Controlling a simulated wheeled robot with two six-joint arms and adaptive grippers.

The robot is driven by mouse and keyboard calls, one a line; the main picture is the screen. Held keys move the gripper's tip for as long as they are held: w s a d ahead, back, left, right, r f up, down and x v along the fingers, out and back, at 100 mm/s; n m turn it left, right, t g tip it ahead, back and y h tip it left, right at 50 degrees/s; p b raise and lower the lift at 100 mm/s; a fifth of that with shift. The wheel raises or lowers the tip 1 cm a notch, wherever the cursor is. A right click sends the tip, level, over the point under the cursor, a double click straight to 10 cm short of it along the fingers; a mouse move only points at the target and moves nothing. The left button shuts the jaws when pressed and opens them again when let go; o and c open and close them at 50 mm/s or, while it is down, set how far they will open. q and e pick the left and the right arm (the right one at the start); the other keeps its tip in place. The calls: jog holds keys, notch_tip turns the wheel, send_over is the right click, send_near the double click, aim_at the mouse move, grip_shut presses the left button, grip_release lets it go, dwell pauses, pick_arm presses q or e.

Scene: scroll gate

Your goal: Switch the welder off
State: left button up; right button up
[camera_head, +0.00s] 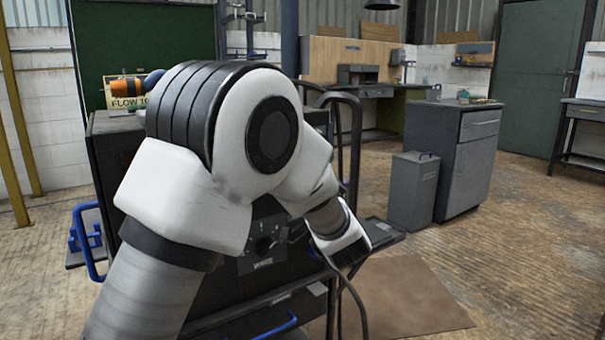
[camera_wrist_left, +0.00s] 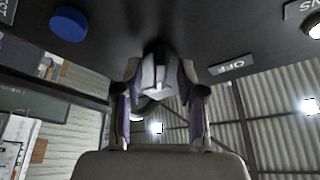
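The welder (camera_head: 115,160) is a dark boxy cabinet in the head view, largely hidden behind my left arm. Its front panel (camera_head: 247,264) carries a dial with pale marks. My left arm arches over it and bends back towards the panel; its gripper is mostly hidden in that view. In the left wrist view my left gripper (camera_wrist_left: 160,72) has its fingers on both sides of a grey knob-like switch (camera_wrist_left: 157,55) on the dark panel. Whether they touch it is unclear. An OFF label (camera_wrist_left: 232,65) lies beside the switch. My right gripper is not in view.
A blue round button (camera_wrist_left: 68,23) is on the panel. A blue handle (camera_head: 82,240) sticks out at the welder's left side. Cables hang at its right. A grey bin (camera_head: 413,190) and cabinet (camera_head: 470,165) stand to the right, with open floor in front.

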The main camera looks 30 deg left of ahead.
pick_arm(q)
jog(key=shift+w+a+r, duration=0.15)
jog(key=shift+w+a, duration=0.05)
jog(key=shift+a, duration=0.1)
grip_shut()
jog(key=shift+n, duration=0.3)
jog(key=shift+w+d+n+g+y, duration=0.15)
jog(key=shift+n+g+y, duration=0.55)
jog(key=shift+n+g, duration=1.95)
jog(key=shift+w+n+g+y, duration=0.1)
jog(key=shift+n+g+y, duration=0.55)
jog(key=shift+n, duration=4.05)
jog(key=shift+w+d+n+g+y, duration=0.15)
jog(key=shift+n+g+y, duration=1.05)
jog(key=shift+n, duration=2.45)
jog(key=shift+a+g+h, duration=0.1)
jog(key=shift+g+h, duration=0.35)
jog(key=shift+g, duration=0.15)
